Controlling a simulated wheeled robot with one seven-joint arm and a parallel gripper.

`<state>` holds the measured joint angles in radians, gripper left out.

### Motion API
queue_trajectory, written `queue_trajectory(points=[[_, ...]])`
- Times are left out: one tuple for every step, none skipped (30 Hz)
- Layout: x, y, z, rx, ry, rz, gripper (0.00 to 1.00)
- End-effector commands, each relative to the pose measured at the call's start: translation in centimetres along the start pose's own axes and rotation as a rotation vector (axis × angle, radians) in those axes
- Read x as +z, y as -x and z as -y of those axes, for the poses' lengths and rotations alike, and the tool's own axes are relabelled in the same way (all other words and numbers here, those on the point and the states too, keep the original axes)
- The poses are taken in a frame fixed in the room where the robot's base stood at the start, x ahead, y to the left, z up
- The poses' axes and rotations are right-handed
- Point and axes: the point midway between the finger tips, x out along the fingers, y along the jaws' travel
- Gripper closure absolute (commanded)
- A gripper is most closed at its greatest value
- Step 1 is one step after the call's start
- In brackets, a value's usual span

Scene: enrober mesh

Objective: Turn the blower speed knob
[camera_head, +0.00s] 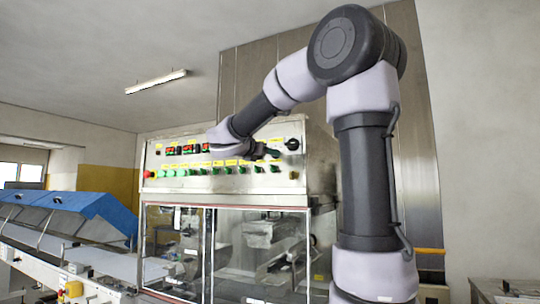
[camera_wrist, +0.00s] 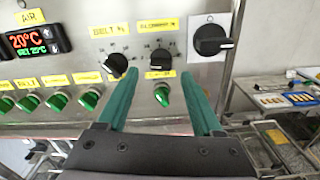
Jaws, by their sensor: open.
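A black knob (camera_wrist: 161,60) with a pale pointer edge is on the metal control panel (camera_wrist: 70,72) in the wrist view. Its yellow label (camera_wrist: 158,25) is blurred but seems to read blower. My gripper (camera_wrist: 159,75) is open, its green fingers to the left and right below this knob in the picture. No contact with the knob shows, and nothing is between the fingers but the view of the panel. In the head view my gripper (camera_head: 268,153) is near the right part of the panel, and the knob cannot be made out clearly.
A similar black knob (camera_wrist: 116,65) labelled belt is close to the left fingertip. A larger black rotary switch (camera_wrist: 210,40) is at the upper right. Green switches (camera_wrist: 162,95) line the row below. A glazed cabinet (camera_head: 180,250) is under the panel.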

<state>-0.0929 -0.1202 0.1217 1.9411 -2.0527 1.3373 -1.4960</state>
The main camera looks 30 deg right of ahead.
Motion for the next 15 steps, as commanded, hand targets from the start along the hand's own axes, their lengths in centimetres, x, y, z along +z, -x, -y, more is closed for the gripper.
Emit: queue_trajectory(points=[[0.0,-0.8,0.1,-0.002,0.001,0.000,0.32],[0.0,-1.2,0.0,-0.002,0.001,0.000,0.32],[0.0,-1.7,0.0,-0.002,0.000,0.000,0.32],[0.0,-2.0,0.0,-0.001,-0.001,0.000,0.32],[0.0,-2.2,0.0,0.000,0.000,0.000,0.32],[0.0,-2.5,0.0,0.000,0.000,0.000,0.32],[0.0,-2.7,0.0,0.000,0.000,0.000,0.32],[0.0,-2.8,0.0,0.000,0.000,0.000,0.32],[0.0,-2.9,0.0,0.000,0.000,0.000,0.32],[0.0,-3.0,0.0,0.000,0.000,0.000,0.32],[0.0,-3.0,0.0,0.000,0.000,0.000,0.32],[0.0,-3.0,0.0,0.000,0.000,0.000,0.32],[0.0,-3.0,0.0,0.000,-0.001,0.000,0.32],[0.0,-3.0,0.0,0.000,0.000,0.000,0.32],[0.0,-3.0,0.0,0.000,-0.001,0.000,0.32]])
